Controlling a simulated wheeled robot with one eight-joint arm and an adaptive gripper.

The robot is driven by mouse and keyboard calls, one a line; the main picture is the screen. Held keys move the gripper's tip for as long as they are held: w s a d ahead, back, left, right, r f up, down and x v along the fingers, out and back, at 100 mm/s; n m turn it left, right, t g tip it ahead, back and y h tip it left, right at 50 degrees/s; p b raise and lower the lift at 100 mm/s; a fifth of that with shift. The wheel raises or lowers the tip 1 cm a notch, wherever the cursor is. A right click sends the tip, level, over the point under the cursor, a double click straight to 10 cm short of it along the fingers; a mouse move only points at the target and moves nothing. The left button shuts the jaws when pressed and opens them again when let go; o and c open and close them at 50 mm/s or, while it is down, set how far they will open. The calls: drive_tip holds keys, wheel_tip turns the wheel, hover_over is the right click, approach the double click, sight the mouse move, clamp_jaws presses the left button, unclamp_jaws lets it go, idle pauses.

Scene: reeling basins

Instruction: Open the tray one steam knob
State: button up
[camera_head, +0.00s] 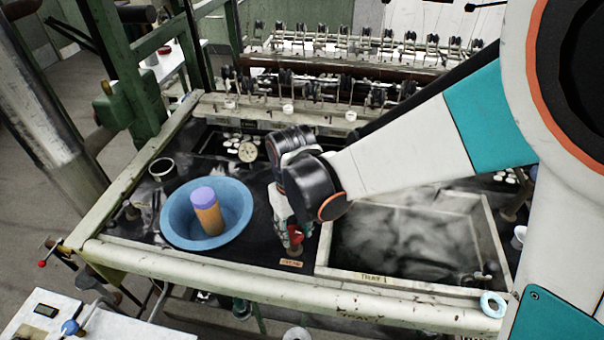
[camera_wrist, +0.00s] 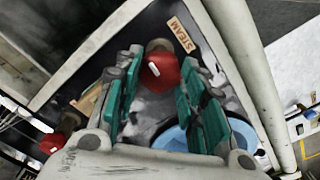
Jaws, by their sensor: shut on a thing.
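The red steam knob (camera_head: 296,238) sits on a brass-coloured stem by the left wall of tray one (camera_head: 325,245), just behind an orange label (camera_head: 291,263). In the wrist view the red knob (camera_wrist: 160,72), with a small white mark, lies between the teal finger pads of my gripper (camera_wrist: 160,88), beside the STEAM label (camera_wrist: 182,35). My gripper (camera_head: 292,228) reaches down over the knob and is shut on it. The wrist hides part of the knob in the head view. Tray one holds dark, cloudy water and carries a TRAY 1 label.
A blue basin (camera_head: 170,226) with an orange and purple cylinder (camera_head: 208,212) stands left of my gripper. A dark cup (camera_head: 162,168) is behind it. A second red knob (camera_wrist: 50,142) shows in the wrist view. The reeling frame (camera_head: 330,75) stands behind; a pale front rail (camera_head: 230,278) runs along the bench.

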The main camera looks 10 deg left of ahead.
drive_tip(key=shift+n, duration=0.4)
drive_tip(key=o, duration=1)
drive_tip(key=shift+o, duration=0.2)
